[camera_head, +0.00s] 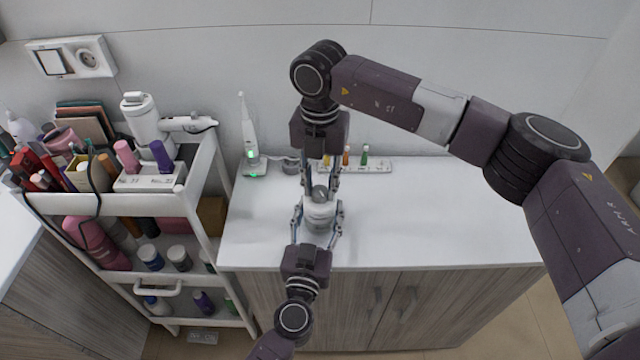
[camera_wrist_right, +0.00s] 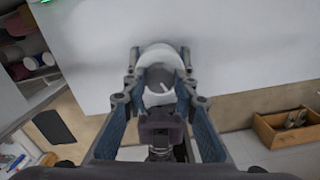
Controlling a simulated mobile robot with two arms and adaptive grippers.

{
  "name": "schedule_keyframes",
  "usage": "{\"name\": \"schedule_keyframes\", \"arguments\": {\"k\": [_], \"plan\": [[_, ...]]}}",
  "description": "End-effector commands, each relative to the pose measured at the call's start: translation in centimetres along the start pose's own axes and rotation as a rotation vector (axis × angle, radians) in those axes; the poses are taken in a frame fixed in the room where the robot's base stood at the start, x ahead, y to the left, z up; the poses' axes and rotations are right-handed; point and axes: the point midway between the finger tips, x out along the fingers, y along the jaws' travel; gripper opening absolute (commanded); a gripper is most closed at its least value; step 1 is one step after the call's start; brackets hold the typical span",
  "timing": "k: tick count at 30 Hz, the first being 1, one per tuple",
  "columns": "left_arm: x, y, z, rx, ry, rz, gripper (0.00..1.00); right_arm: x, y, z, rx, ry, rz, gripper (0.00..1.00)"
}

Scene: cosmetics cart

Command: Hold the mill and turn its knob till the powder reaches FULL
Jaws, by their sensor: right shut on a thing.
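The mill (camera_head: 319,215) is a small whitish pot with a grey knob (camera_head: 320,193) on top. It stands upright near the front edge of the white counter. My right gripper (camera_head: 320,186) reaches down from above, shut on the knob. My left gripper (camera_head: 319,217) comes from the front, its fingers closed against both sides of the mill's body. In the right wrist view the mill (camera_wrist_right: 158,60) shows pale between the fingers, partly hidden. No powder level or FULL mark can be read.
An electric toothbrush (camera_head: 248,140) stands behind on the left, by a rack (camera_head: 375,167) of small coloured bottles. A crowded white cart (camera_head: 190,205) is at the left. The counter's right side (camera_head: 440,225) is bare under my right arm. An open wooden box (camera_wrist_right: 285,130) lies lower right.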

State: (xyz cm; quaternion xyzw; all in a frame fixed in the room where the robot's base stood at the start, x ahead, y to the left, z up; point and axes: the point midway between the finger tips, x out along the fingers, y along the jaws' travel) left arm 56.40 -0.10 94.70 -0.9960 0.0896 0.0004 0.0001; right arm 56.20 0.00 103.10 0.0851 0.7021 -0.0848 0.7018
Motion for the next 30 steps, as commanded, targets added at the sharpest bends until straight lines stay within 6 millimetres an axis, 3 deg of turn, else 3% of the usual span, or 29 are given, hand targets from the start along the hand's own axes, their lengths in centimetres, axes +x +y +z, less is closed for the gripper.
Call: {"name": "schedule_keyframes", "arguments": {"k": [30], "plan": [[0.0, -0.01, 0.01, -0.001, 0.0, 0.0, 0.16, -0.13, 0.06, 0.01, -0.966, -0.002, 0.001, 0.02]]}}
